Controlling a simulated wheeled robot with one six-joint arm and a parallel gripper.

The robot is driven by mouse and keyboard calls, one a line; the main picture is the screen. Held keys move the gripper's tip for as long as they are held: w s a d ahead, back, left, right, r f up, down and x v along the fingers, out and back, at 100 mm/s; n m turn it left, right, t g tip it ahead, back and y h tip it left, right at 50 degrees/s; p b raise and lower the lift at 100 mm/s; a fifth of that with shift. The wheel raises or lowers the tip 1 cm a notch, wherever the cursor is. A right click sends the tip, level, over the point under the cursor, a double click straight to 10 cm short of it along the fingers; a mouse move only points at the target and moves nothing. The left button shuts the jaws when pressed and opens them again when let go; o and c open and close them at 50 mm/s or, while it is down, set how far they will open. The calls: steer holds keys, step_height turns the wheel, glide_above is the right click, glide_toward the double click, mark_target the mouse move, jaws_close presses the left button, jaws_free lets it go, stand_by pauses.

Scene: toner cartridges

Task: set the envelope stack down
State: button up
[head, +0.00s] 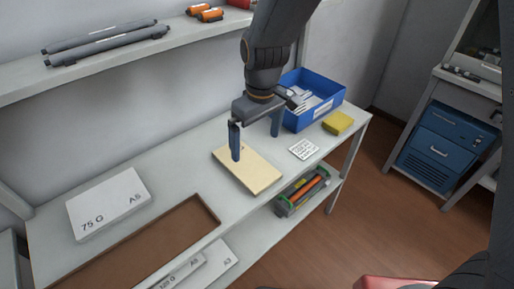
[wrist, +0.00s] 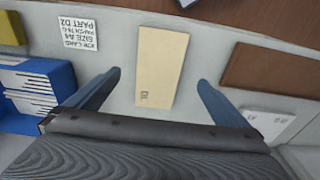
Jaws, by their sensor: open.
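The envelope stack (head: 254,172) is a cream, flat rectangular block lying on the grey worktop. In the wrist view the stack (wrist: 159,72) lies between my two fingers, with a gap on each side. My gripper (head: 256,146) is open above the stack, with its fingers pointing down; it also shows in the wrist view (wrist: 158,77). In the head view one finger hides part of the stack's far left end.
A white printed card (head: 303,149) lies right of the stack. A blue bin (head: 322,103) and a yellow block (head: 338,123) stand farther right. A brown mat (head: 150,247) and a white paper pack (head: 108,203) are left. A shelf (head: 110,62) runs behind.

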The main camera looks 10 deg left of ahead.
steer(key=shift+d+r, duration=0.1)
steer(key=shift+r, duration=0.1)
steer(key=s+d+m, duration=0.2)
steer(key=d+m, duration=0.1)
steer(key=d, duration=0.6)
steer(key=s+d+r+m, duration=0.1)
steer(key=s+d+m, duration=0.2)
steer(key=d, duration=0.6)
steer(key=s+d+m+h, duration=0.1)
steer(key=s+d+m, duration=0.2)
steer(key=d, duration=0.6)
steer(key=shift+s+r+m, duration=0.25)
steer(key=shift+r+m, duration=0.05)
steer(key=shift+m, duration=0.2)
